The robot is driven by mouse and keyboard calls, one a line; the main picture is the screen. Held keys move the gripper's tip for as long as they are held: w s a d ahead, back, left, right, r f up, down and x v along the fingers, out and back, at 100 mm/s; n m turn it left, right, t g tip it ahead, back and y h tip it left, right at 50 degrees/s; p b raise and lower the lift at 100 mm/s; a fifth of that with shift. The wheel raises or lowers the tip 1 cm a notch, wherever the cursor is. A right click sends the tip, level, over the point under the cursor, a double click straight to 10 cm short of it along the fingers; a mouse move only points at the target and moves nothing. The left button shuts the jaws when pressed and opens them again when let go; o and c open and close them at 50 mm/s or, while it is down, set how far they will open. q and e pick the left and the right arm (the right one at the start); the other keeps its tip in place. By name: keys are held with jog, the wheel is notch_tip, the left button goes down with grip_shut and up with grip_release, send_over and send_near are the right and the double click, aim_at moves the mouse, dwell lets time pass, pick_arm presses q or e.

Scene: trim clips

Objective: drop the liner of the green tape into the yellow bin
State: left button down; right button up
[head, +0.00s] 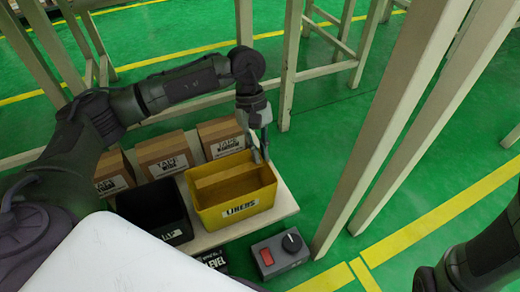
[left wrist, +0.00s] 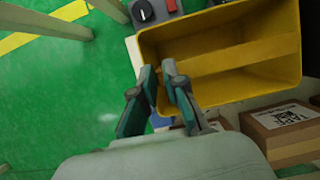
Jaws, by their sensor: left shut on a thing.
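The yellow bin (head: 238,216), labelled "LINERS", stands open on a pale board; in the left wrist view its wall (left wrist: 215,22) fills the upper right. My left gripper (head: 262,154) points down at the bin's back right corner, close to the rim. In the left wrist view its two fingers (left wrist: 160,82) are close together, beside the bin's edge. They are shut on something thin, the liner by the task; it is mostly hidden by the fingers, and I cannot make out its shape. No green tape can be told apart.
A black bin (head: 157,212) stands left of the yellow one. Cardboard boxes (head: 165,154) line the board's back. A grey control box (head: 280,254) with a red button and black knob is in front. Pale posts (head: 392,130) rise at right. Green floor is free beyond.

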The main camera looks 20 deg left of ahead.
pick_arm(q)
jog(key=c, duration=1.2)
grip_release()
jog(key=shift+o, duration=0.2)
jog(key=v, duration=1.2)
jog(key=shift+s+d, duration=0.1)
jog(key=shift+s, duration=0.05)
